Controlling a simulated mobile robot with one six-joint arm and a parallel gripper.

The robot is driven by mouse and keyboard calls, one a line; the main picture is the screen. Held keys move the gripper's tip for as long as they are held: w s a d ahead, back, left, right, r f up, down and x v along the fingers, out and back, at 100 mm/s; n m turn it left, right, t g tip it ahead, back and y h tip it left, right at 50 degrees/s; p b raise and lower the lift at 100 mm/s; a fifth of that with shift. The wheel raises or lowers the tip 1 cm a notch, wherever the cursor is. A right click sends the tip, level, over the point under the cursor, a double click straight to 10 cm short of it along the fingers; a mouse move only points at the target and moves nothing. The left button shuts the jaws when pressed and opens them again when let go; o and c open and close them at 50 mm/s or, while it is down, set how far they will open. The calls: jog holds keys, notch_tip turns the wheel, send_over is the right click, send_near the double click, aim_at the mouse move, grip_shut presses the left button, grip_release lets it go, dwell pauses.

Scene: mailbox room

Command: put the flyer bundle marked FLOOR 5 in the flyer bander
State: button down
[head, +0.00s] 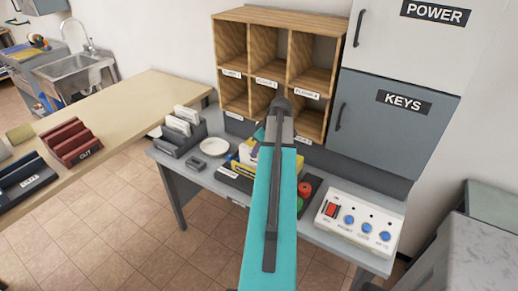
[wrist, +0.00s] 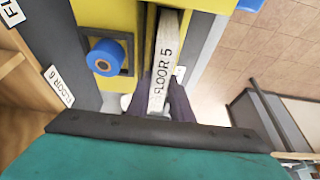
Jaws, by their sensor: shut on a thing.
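The flyer bundle (wrist: 166,60) is a pale narrow strip marked FLOOR 5 in the wrist view. My gripper (wrist: 162,98) has its dark fingers on both sides of the bundle's near end and is shut on it. The yellow flyer bander (wrist: 205,42) lies ahead, with a blue round knob (wrist: 103,58) on its left part. The bundle's far end is between the bander's yellow sides; I cannot tell whether it rests on anything. In the head view the bander (head: 246,153) shows partly behind my teal arm, which hides the bundle and fingers.
Wooden pigeonholes (head: 262,53) and a grey KEYS cabinet (head: 380,125) stand behind the grey table. A white dish (head: 214,146) and a card holder (head: 181,134) are to the left.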

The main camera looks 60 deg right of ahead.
jog(key=shift+f, duration=0.1)
jog(key=shift+f+b, duration=0.85)
jog(key=shift+f, duration=0.4)
jog(key=c, duration=1.5)
grip_release()
jog(key=shift+r, duration=0.1)
jog(key=shift+r+p, duration=1.8)
jog(key=shift+r, duration=1.65)
